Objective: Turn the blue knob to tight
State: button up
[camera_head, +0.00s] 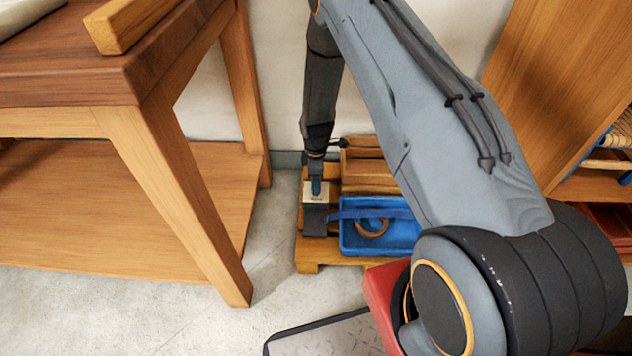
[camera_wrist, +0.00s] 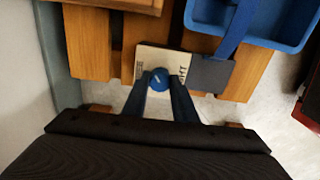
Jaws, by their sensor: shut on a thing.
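The blue knob (camera_wrist: 159,78) is round with a short pale mark on top. It sits on a cream plate (camera_wrist: 152,58) with dark lettering on both sides; the right-hand word ends in "HT", and the rest is partly covered. My gripper (camera_wrist: 160,86) has its two dark blue fingers on either side of the knob, shut on it. In the head view my gripper (camera_head: 316,188) points down at the cream plate (camera_head: 309,192), and I cannot make out the knob apart from the fingers there.
A dark grey block (camera_wrist: 212,72) adjoins the plate. A blue tray (camera_head: 350,240) with a wooden ring (camera_head: 372,234) and a blue strap is on the low slatted wooden stand (camera_head: 306,254). A wooden table (camera_head: 190,200) stands at left. A wall is close behind.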

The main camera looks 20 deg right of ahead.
jog(key=m+p, duration=0.1)
jog(key=m, duration=0.6)
jog(key=shift+p, duration=0.4)
jog(key=m+p, duration=0.1)
jog(key=m, duration=0.5)
jog(key=shift+m, duration=0.4)
jog(key=m, duration=0.5)
jog(key=shift+w+p, duration=0.1)
jog(key=shift+p, duration=0.2)
jog(key=m, duration=0.6)
jog(key=shift+m, duration=0.3)
jog(key=shift+d, duration=0.1)
jog(key=o, duration=1)
jog(key=shift+o, duration=0.2)
